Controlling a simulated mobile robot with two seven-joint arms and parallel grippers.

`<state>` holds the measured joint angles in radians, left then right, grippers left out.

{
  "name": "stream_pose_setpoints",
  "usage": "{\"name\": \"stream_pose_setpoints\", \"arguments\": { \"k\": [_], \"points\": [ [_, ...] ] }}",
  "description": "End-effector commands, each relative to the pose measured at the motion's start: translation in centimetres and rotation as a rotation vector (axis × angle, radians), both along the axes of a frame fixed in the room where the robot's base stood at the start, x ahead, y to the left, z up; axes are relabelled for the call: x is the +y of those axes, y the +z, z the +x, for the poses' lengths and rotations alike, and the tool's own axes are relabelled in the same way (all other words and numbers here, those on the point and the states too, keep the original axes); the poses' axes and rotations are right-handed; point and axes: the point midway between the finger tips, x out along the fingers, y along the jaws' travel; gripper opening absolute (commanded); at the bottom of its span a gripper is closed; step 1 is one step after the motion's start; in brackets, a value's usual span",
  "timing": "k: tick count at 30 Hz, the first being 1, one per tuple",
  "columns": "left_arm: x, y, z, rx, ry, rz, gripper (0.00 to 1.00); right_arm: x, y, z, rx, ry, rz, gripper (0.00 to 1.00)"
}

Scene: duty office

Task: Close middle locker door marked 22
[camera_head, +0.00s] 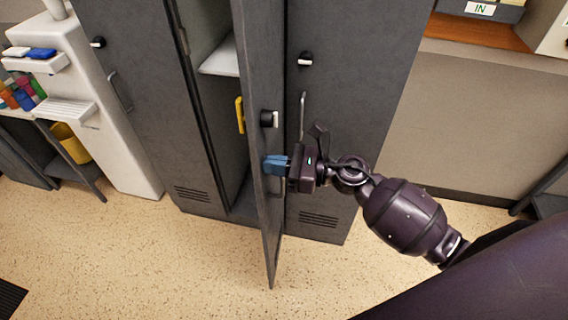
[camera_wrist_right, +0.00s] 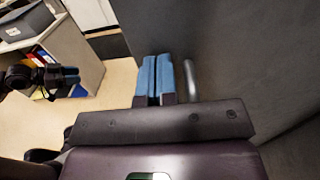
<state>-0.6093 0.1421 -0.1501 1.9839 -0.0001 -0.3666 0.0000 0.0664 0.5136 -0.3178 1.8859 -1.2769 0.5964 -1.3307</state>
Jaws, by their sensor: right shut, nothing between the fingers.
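The middle locker door (camera_head: 252,85) stands wide open, swung out toward me; its number is not readable here. A dark lock knob (camera_head: 268,119) sits on its outer face. Behind it the open locker interior (camera_head: 218,100) shows a pale shelf and a yellow item. My right gripper (camera_head: 277,165) is shut and empty, its blue fingertips at the door's outer face below the knob; I cannot tell if they touch. In the right wrist view the fingers (camera_wrist_right: 157,78) lie beside the silver door handle (camera_wrist_right: 190,80). My left gripper (camera_wrist_right: 70,76) shows small at the left there; its jaws are unclear.
Closed grey locker doors stand left (camera_head: 135,80) and right (camera_head: 345,90) of the open one. A white unit (camera_head: 95,90) is at the left. The speckled floor (camera_head: 190,255) before the lockers is clear. A shelf (camera_head: 475,32) is at the upper right.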

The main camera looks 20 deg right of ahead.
Motion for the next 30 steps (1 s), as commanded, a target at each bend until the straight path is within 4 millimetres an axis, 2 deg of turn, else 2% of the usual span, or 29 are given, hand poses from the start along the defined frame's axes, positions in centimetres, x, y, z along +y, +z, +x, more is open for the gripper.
{"name": "stream_pose_setpoints", "arguments": {
  "k": [14, 20, 30],
  "points": [
    [-0.1, 0.9, 0.9, -0.020, -0.004, 0.000, 0.43, 0.4, 0.1, 0.1, 0.000, -0.010, 0.000, 0.00],
    [-0.1, 2.2, 1.2, -0.032, -0.005, 0.000, 0.43, 1.8, 0.3, 0.9, 0.000, -0.063, 0.002, 0.00],
    [-0.1, 4.5, 1.4, -0.048, -0.003, 0.000, 0.43, 5.5, 0.3, 3.4, -0.002, -0.215, 0.000, 0.00]
  ]
}}
